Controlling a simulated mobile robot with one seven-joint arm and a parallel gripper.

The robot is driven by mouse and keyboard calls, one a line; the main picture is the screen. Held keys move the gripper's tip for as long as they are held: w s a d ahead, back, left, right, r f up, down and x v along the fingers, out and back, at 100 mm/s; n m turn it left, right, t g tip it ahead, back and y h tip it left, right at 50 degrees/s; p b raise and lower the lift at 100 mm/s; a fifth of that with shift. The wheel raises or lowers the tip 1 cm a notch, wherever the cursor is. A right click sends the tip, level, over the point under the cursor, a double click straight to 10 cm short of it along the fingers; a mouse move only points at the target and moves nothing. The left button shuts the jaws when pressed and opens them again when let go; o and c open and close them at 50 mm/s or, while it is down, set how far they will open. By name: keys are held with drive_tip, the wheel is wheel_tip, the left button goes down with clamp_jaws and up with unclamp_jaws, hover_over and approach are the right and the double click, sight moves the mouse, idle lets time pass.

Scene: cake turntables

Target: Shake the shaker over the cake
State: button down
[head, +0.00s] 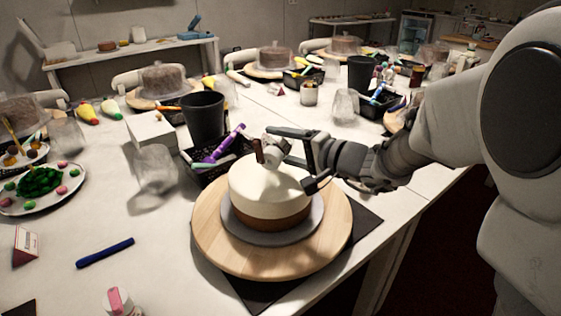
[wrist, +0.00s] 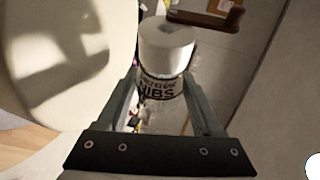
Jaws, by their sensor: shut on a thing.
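A round cake (head: 268,185) with white icing on top and a brown lower side sits on a grey plate (head: 243,228) on a round wooden turntable (head: 300,262). My gripper (head: 277,146) reaches in from the right and is shut on a shaker (head: 272,155), held in the air above the cake top. In the wrist view the shaker (wrist: 165,50) lies between my two fingers (wrist: 162,92), showing a white end and a dark-lettered label, partly readable as "NIBS". The pale cake (wrist: 55,55) fills the upper left of that view. No falling nibs can be made out.
A dark basket (head: 205,172) with a purple tool (head: 222,147) and a black bin (head: 203,117) stand behind the cake. A clear cup (head: 155,168) is at left, a blue pen (head: 104,252) front left. The table's right edge runs close by the turntable.

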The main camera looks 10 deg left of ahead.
drive_tip(key=shift+f+n+b, duration=0.15)
drive_tip(key=shift+n+b, duration=0.55)
drive_tip(key=shift+b, duration=1.6)
drive_tip(key=shift+s+r+n+t+y+b, duration=0.15)
drive_tip(key=shift+n+t+y+b, duration=0.3)
drive_tip(key=shift+b, duration=0.55)
drive_tip(key=shift+r+n+p, duration=0.25)
drive_tip(key=shift+r+p, duration=0.15)
drive_tip(key=shift+r, duration=0.1)
drive_tip(key=shift+s+r+n+t+y, duration=0.15)
drive_tip(key=shift+s+n+t+y, duration=0.1)
drive_tip(key=shift+n, duration=0.15)
drive_tip(key=shift+w+r, duration=0.3)
drive_tip(key=shift+w, duration=0.35)
drive_tip(key=shift+r, duration=0.15)
